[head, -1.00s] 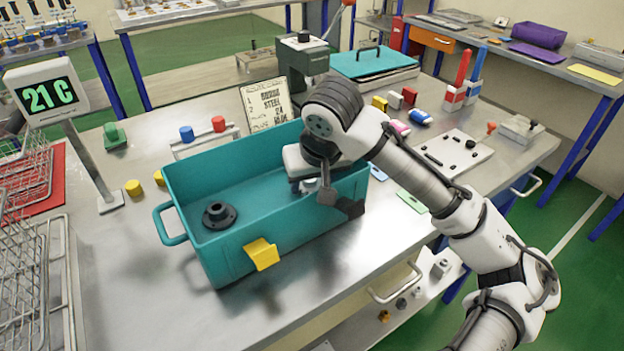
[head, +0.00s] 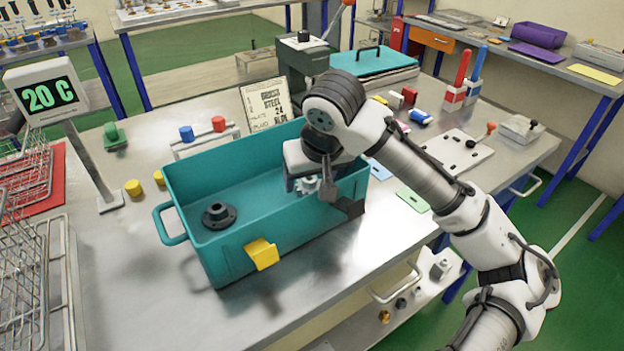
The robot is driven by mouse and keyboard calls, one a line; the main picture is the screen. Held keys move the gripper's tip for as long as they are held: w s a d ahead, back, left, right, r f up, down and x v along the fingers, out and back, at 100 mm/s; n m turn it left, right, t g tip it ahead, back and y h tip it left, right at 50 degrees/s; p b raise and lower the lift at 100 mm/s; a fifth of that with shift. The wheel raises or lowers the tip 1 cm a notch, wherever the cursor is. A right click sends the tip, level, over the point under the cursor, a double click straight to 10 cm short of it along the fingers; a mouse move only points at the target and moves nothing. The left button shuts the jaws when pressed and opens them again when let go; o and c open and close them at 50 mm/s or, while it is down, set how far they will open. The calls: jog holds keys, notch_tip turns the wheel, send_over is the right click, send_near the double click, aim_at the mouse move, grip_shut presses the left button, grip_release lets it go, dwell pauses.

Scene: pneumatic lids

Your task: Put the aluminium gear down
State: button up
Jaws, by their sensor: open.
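The aluminium gear (head: 307,185), pale with teeth along its edge, shows in the head view inside the right end of the teal box (head: 222,256). My gripper (head: 318,188) reaches down into that end and is open. One dark finger shows just right of the gear, in front of the box's inner wall. The other finger is hidden. I cannot tell whether the gear touches the box floor or a finger. A black flanged part (head: 219,216) lies on the box floor at the left.
The box has a yellow latch (head: 262,254) and a dark latch (head: 350,207) on its front wall, and a handle at the left. A written card (head: 266,105) stands behind it. A temperature display (head: 45,95) stands at the left. The box floor between flange and gripper is clear.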

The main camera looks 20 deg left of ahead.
jog(key=v, duration=1)
jog(key=shift+s+r, duration=0.2)
jog(key=shift+r, duration=0.1)
